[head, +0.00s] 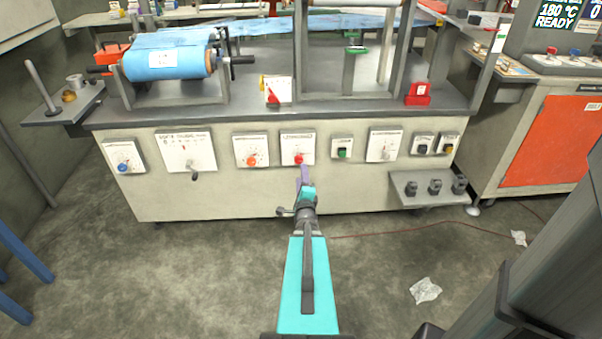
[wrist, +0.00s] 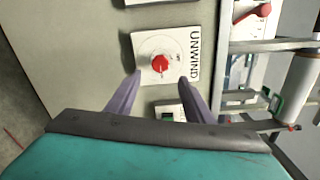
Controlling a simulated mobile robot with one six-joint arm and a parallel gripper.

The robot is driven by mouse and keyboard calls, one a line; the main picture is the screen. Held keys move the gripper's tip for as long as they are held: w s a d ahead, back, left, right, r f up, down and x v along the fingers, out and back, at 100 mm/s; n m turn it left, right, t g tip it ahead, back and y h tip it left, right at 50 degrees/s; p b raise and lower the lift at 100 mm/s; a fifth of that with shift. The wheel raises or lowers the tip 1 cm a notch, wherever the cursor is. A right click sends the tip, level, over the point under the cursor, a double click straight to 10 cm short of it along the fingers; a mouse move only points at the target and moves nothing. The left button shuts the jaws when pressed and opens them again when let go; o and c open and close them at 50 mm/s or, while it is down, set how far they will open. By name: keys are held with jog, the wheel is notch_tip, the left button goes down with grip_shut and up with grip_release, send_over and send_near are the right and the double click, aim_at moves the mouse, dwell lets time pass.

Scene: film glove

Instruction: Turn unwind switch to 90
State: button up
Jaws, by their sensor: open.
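The unwind switch is a round red knob (wrist: 160,63) on a white plate (wrist: 185,45) marked UNWIND, seen sideways in the wrist view. In the head view the knob (head: 298,159) sits low on its plate (head: 298,138) on the machine's front panel. My gripper (wrist: 160,79) is open, with its two purple fingers apart and nothing between them. The fingertips point at the plate, either side of the knob and just short of it in the picture. My gripper (head: 303,172) in the head view is right in front of the panel, just below the knob. Contact cannot be told.
A dial plate (head: 251,150) is left of the switch and a green button box (head: 343,148) right of it. A red lever (head: 272,97) stands above on the machine top. A shelf (head: 428,190) juts out at the lower right. The floor in front is mostly clear.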

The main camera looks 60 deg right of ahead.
jog(key=shift+v, duration=1.75)
